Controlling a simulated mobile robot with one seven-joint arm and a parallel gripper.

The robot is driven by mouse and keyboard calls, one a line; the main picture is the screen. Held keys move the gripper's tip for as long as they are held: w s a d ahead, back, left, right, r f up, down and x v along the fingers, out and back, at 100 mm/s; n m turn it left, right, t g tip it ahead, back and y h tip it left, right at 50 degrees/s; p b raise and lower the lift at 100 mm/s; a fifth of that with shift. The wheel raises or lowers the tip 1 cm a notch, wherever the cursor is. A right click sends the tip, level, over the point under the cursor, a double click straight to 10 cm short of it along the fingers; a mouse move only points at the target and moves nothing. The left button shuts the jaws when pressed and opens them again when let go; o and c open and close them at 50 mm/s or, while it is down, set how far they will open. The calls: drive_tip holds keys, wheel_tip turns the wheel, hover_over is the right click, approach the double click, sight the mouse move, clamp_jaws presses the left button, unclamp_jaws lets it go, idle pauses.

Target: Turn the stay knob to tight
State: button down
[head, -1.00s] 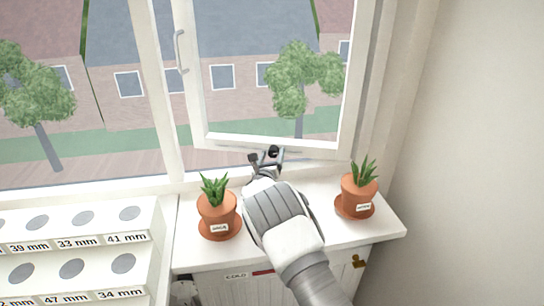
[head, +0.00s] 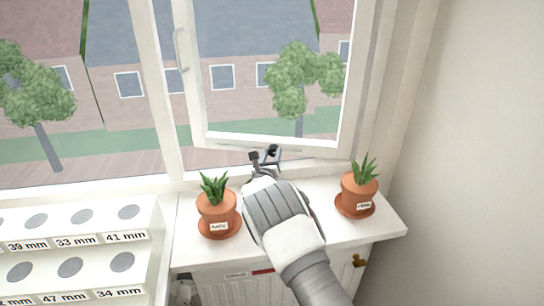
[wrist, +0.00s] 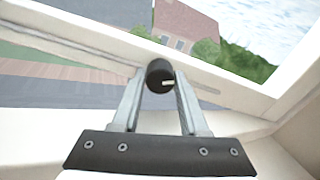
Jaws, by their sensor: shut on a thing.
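The stay knob is a small black round knob (wrist: 159,75) with a pale mark on its face, seen between my fingertips in the wrist view. My gripper (wrist: 160,92) is shut on it, one finger on each side. In the head view my gripper (head: 265,157) reaches over the sill to the bottom rail of the window sash (head: 270,142). There the knob is mostly hidden by my fingers. The metal stay bar (wrist: 205,88) runs along the sash behind the knob. I see no readable tight or loose marking.
A potted plant (head: 218,212) stands on the sill left of my arm, and another (head: 358,192) stands to the right. A white rack with labelled round holes (head: 75,238) is at lower left. A radiator (head: 225,288) is below the sill (head: 312,240).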

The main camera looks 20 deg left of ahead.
drive_tip(key=m+b, duration=0.3)
drive_tip(key=b, duration=0.2)
drive_tip(key=shift+f+m, duration=0.35)
drive_tip(key=shift+m, duration=0.05)
drive_tip(key=m+b, duration=0.2)
drive_tip(key=b, duration=0.2)
drive_tip(key=shift+m+b, duration=0.3)
drive_tip(key=shift+b, duration=0.05)
drive_tip(key=m+b, duration=0.2)
drive_tip(key=b, duration=0.3)
drive_tip(key=shift+m, duration=0.4)
drive_tip(key=m+b, duration=0.2)
drive_tip(key=b, duration=0.1)
drive_tip(key=shift+r, duration=0.25)
drive_tip(key=shift+r+b, duration=0.15)
drive_tip(key=shift+b, duration=0.25)
drive_tip(key=shift+c, duration=2.1)
unclamp_jaws()
